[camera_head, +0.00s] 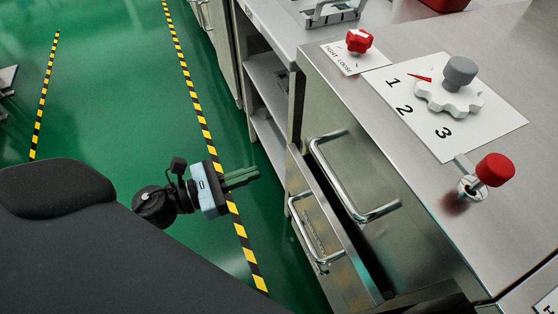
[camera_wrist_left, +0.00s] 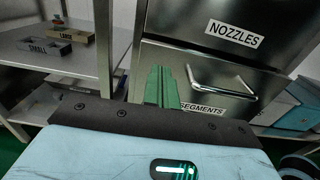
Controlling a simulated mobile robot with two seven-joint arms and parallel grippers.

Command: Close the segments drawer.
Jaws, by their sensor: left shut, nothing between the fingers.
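The segments drawer (camera_head: 343,278) is the lower steel drawer of the cabinet. Its front stands out from the upper drawer, with a dark gap behind it, so it is partly open. Its bar handle (camera_head: 309,238) faces the aisle. In the left wrist view the segments drawer (camera_wrist_left: 188,73) carries the SEGMENTS label (camera_wrist_left: 201,109), partly hidden by my fingers. My left gripper (camera_head: 257,173) is shut and empty, with its green fingers pointing toward the cabinet. In the left wrist view the fingers (camera_wrist_left: 161,85) overlap the drawer's left part; I cannot tell whether they touch. My right gripper is not in view.
Above is the nozzles drawer (camera_wrist_left: 222,38) with its own handle (camera_head: 350,190). The green floor (camera_head: 115,100) is clear.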

